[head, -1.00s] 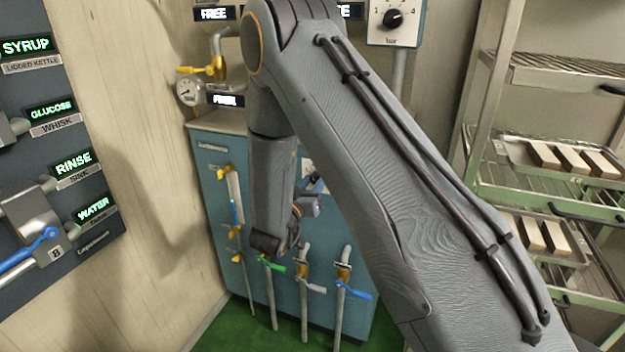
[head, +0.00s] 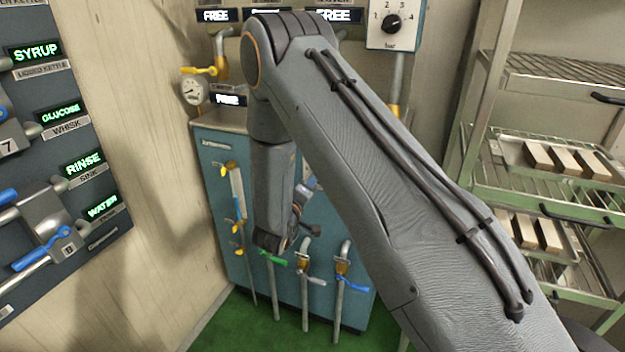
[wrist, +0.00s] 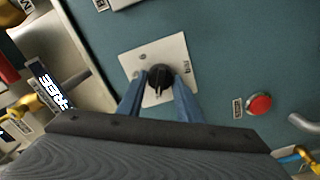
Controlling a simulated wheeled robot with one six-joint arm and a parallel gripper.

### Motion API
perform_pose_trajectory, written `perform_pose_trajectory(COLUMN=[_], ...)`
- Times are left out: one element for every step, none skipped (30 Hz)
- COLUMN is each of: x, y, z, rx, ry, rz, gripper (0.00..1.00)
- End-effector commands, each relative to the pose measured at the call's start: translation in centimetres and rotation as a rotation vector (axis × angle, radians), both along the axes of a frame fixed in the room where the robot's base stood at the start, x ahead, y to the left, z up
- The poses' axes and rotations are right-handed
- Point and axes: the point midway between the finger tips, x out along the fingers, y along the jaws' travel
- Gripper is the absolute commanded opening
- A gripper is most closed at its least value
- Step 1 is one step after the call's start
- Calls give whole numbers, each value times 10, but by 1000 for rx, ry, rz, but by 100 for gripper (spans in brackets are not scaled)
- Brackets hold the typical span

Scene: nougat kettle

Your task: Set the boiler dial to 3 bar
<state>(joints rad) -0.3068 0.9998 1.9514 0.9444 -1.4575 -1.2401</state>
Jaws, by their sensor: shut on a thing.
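The boiler dial is a black knob (wrist: 160,76) on a pale square plate (wrist: 133,62) marked "bar", on the teal boiler front. In the wrist view, my gripper (wrist: 159,90) has its two blue fingers shut on the knob, one at each side. The numbers and the knob's pointer are too small or covered to read. In the head view, my gripper (head: 308,186) is at the upper front of the teal boiler cabinet (head: 215,160). My arm hides the dial there.
Another bar dial (head: 391,23) with numbers 1 to 4 is on the wall above. A red button (wrist: 259,104) is near the held knob. Several pipes with coloured valve handles, including a green one (head: 275,258), stand low before the cabinet. A rack (head: 540,185) is at right.

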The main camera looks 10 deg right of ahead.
Motion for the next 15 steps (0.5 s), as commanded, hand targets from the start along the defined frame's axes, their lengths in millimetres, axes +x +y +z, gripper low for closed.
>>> perform_pose_trajectory(x=[2,2,3,2,3,3,3,3,3,3,3,3,3,3,3], y=[3,3,3,3,3,3,3,3,3,3,3,3,3,4,4], z=[3,3,3,3,3,3,3,3,3,3,2,2,2,2,2], rx=[-16,-26,-39,-47,-54,-62,-67,-73,-77,-80,-83,-85,-86,-87,-87], ry=[5,13,22,28,33,39,42,46,50,52,53,55,56,56,57], rz=[8,8,8,8,8,8,8,8,8,8,8,8,8,8,8], gripper=[10,10,10,10,10,10,10,10,10,10,10,10,10,10,10])
